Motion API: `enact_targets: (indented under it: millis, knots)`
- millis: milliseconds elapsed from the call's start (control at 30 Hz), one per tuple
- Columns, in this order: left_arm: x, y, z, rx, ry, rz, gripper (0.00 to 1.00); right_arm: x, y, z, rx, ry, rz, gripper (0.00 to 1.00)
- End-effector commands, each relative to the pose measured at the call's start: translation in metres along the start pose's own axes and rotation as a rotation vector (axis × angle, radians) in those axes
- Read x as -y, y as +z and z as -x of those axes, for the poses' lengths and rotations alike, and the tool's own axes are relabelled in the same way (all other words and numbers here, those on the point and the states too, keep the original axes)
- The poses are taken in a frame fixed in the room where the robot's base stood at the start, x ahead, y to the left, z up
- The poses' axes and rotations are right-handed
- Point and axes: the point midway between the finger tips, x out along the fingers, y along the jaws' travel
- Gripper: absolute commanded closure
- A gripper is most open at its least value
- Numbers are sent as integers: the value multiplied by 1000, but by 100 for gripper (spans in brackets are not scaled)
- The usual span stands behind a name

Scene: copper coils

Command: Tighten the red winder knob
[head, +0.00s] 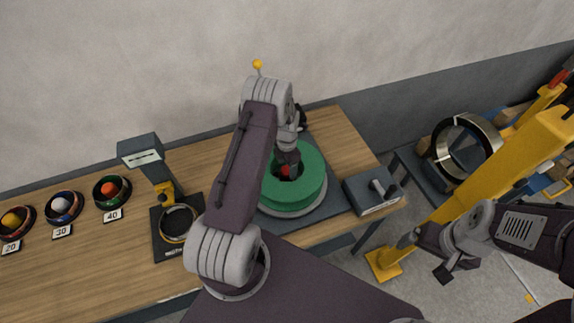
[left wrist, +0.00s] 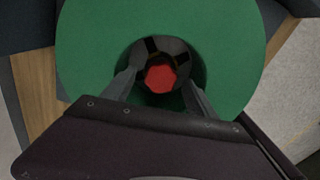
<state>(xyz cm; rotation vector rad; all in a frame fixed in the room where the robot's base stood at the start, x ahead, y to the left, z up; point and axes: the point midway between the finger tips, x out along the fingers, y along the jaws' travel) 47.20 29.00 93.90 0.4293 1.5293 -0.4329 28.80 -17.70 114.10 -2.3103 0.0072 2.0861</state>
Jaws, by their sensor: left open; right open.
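The red winder knob (left wrist: 160,78) sits in the central hole of the green round winder (left wrist: 225,45) in the left wrist view. In the head view the knob (head: 286,171) shows only in part, inside the green ring (head: 305,195). My left gripper (left wrist: 160,72) is open, with its fingers on either side of the knob; I cannot tell whether they touch it. In the head view the left gripper (head: 288,165) points down over the hole and hides part of it. My right gripper (head: 446,272) is open and empty, away from the table at the right.
A grey box with a lever (head: 370,195) stands right of the winder. Left are a grey device (head: 145,150), a dark plate with a ring (head: 165,245), and bowls with coloured balls (head: 62,207). A yellow stand (head: 480,180) and a metal ring (head: 440,145) are at the right.

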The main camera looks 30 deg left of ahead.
Motion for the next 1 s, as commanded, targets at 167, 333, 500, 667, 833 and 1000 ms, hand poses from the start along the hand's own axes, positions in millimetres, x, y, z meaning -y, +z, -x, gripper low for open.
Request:
enact_targets:
  millis: [167, 333, 500, 667, 833, 1000]
  knots:
    - [0, 0, -12, 0, 0, 0, 33, 0, 0, 4, 0, 0, 0, 9]
    - [0, 0, -13, 1, 1, 0, 33, 0, 0, 4, 0, 0, 0, 9]
    - [0, 0, -13, 1, 1, 0, 69, 0, 0, 4, 0, 0, 0, 9]
    - [0, 0, -13, 1, 1, -1, 96, 0, 0, 4, 0, 0, 0, 9]
    - [0, 0, -14, 1, 1, -19, 96, 0, 0, 2, 0, 0, 0, 9]
    - [0, 0, -14, 1, 2, -91, 96, 0, 0, -4, 0, 0, 0, 9]
